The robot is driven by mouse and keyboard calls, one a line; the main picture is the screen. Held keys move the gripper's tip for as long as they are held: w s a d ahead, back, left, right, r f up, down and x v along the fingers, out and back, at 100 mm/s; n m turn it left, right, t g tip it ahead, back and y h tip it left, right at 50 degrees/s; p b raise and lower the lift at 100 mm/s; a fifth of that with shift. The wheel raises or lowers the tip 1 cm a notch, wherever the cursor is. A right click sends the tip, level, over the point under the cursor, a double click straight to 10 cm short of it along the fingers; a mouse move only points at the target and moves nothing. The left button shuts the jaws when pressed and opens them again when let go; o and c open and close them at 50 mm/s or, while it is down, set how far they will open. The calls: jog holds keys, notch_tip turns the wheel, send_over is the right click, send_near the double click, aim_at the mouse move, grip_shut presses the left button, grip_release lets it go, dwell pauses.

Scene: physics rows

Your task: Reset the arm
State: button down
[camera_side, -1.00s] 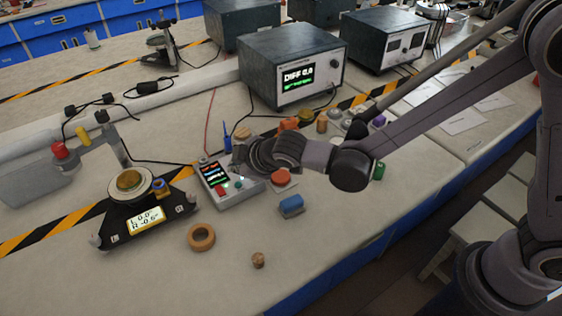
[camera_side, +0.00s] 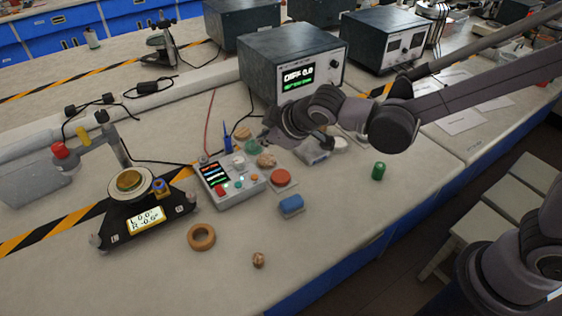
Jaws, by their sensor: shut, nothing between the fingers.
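My gripper (camera_side: 272,135) is at the end of my arm, which reaches in from the right. It is raised over the bench, in front of the large display box and above several small objects. Its fingers are small and dark in this view, and they appear shut with nothing held. Part of the bench behind the gripper and wrist is hidden.
The display box (camera_side: 290,65) is behind.

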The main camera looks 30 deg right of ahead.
jog(key=s+d+r+m+g+h, duration=0.1)
jog(key=s+d+r+m, duration=0.2)
jog(key=s+d+m, duration=0.6)
jog(key=s+d, duration=0.9)
jog(key=d, duration=0.2)
jog(key=shift+s+d+g, duration=0.15)
jog(key=shift+s+g, duration=0.15)
dwell(0.5)
